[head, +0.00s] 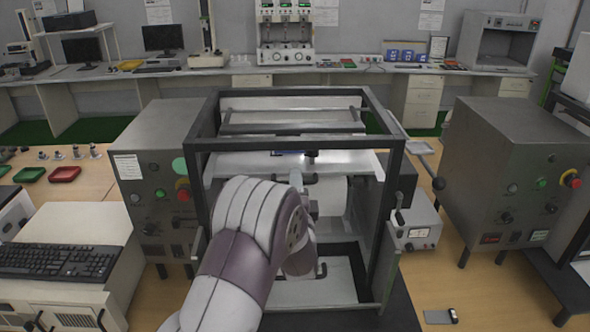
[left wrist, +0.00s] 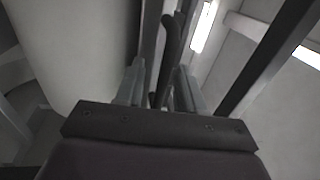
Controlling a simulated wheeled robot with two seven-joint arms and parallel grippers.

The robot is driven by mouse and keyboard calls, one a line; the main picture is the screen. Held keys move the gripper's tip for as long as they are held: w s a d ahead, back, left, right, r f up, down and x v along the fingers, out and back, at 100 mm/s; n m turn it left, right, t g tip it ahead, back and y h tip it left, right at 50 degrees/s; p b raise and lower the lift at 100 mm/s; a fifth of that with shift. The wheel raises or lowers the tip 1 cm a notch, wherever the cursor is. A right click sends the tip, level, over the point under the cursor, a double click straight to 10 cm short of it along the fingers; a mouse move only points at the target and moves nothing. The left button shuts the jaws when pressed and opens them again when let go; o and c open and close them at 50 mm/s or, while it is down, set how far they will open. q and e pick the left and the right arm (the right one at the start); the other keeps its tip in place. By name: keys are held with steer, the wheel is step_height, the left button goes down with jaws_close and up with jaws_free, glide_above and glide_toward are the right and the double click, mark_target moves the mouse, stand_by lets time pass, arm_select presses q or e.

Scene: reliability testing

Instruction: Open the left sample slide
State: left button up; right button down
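My left arm reaches into an open dark-framed test machine (head: 197,146) in the middle of the head view. My left gripper (head: 298,182) is inside the frame, partly hidden by its own wrist. In the left wrist view the two grey fingers (left wrist: 160,92) stand apart. A dark bar-shaped handle (left wrist: 171,45) runs between and beyond them; I cannot tell whether they touch it. A small dark handle (head: 310,178) shows near the fingertips under a light panel (head: 235,162). Another dark handle (head: 321,271) is lower, at a pale tray. I cannot tell which part is the left sample slide.
Grey control boxes stand to the left (head: 150,180) and right (head: 510,165) of the machine. Its frame posts are close around my arm. A keyboard (head: 45,261) lies at the left. A small meter box (head: 418,225) stands at the right post.

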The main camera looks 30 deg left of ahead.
arm_select(q)
steer(key=shift+r+x, duration=0.2)
steer(key=shift+x, duration=0.85)
steer(key=shift+w+f, duration=0.1)
jaws_close()
